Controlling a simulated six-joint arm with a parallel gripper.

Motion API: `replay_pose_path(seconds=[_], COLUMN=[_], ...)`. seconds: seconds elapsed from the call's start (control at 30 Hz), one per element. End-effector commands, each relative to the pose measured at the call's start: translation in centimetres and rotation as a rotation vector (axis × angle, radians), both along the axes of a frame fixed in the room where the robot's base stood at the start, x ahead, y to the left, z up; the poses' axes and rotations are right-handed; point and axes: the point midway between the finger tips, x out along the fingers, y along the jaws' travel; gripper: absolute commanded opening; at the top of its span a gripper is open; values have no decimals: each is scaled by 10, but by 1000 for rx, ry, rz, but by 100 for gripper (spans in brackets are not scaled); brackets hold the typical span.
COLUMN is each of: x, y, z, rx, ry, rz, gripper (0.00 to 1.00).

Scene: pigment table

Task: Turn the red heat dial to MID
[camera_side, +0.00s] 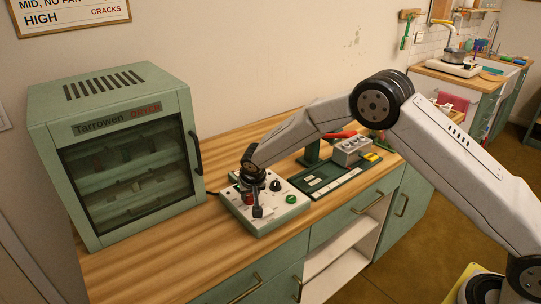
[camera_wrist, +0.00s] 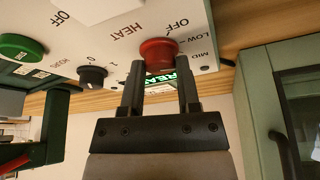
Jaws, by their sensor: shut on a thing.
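The red heat dial (camera_wrist: 158,50) sits on a pale control panel (camera_wrist: 85,25) in the wrist view, beside the printed word HEAT. OFF, LOW and MID are printed along its right side. My gripper (camera_wrist: 160,68) has one finger on each side of the dial and is shut on it. The dial's pointer mark cannot be made out, so its setting cannot be told. A lit green display shows between the fingers, partly hidden. In the side view my gripper (camera_side: 256,208) reaches down to the control box (camera_side: 268,222) and mostly hides the dial.
A black knob (camera_wrist: 92,76) and a green knob (camera_wrist: 20,46) are on the same panel. A green dryer cabinet (camera_side: 55,112) stands left of the box. A green tray (camera_side: 345,180) with a grey block (camera_side: 350,150) lies to the right. Bare wooden worktop (camera_side: 160,245) lies in front of the dryer.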

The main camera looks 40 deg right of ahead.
Motion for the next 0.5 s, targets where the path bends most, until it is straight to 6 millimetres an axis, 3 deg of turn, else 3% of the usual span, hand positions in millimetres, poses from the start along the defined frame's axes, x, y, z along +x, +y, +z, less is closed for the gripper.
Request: replay_pose_path(seconds=[0.5], x=[1], y=[2], z=[0], rx=[0], ry=[1], rz=[-330], gripper=[0])
